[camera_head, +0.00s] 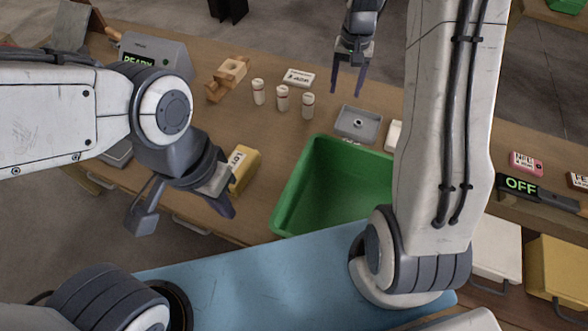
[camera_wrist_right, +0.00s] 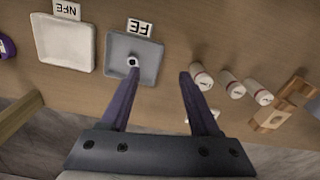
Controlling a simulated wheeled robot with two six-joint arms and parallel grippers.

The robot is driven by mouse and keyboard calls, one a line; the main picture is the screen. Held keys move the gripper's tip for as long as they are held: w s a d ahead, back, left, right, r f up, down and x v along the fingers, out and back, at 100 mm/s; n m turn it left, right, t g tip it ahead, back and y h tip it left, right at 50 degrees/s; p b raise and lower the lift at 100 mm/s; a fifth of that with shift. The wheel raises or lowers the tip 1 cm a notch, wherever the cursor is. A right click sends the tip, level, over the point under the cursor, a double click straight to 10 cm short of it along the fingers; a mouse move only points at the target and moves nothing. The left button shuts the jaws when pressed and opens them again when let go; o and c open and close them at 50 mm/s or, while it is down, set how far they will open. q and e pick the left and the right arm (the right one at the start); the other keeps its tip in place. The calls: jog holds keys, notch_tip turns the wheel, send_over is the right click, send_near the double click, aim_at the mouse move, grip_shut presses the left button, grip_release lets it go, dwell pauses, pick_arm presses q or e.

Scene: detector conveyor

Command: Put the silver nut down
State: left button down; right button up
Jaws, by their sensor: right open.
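The silver nut (camera_head: 357,123) lies in the small grey tray (camera_head: 345,134) on the table. In the right wrist view, the nut (camera_wrist_right: 133,62) is near the middle of the grey tray (camera_wrist_right: 118,72), which has an "FE" label beside it. My right gripper (camera_head: 347,88) is open and empty, with its fingers apart from the nut. In the right wrist view, my right gripper (camera_wrist_right: 158,78) has one finger partly over the tray's edge. My left gripper (camera_head: 184,214) is open and empty at the table's front left.
A green bin (camera_head: 300,185) stands right of centre. White bottles (camera_head: 282,98) stand beside a wooden block (camera_head: 232,70). A yellow block (camera_head: 246,165) is near my left gripper. A white tray (camera_wrist_right: 63,43) labelled "NFE" lies next to the grey one. A detector (camera_head: 155,55) reads "READY".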

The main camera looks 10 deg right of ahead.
jog(key=s+a+r+n, duration=0.3)
jog(key=s+a, duration=0.1)
jog(key=a, duration=0.3)
jog(key=s+a+r+n, duration=0.2)
jog(key=s+a, duration=0.2)
jog(key=a, duration=0.4)
jog(key=s+a+n, duration=0.3)
jog(key=s+n, duration=0.1)
jog(key=s, duration=0.6)
jog(key=s+a+r+n, duration=0.1)
jog(key=s+a+n, duration=0.2)
jog(key=s, duration=0.8)
jog(key=shift+a+r+n+y, duration=0.25)
jog(key=shift+a+n+y, duration=0.15)
jog(key=shift+a, duration=0.4)
jog(key=shift+w, duration=0.1)
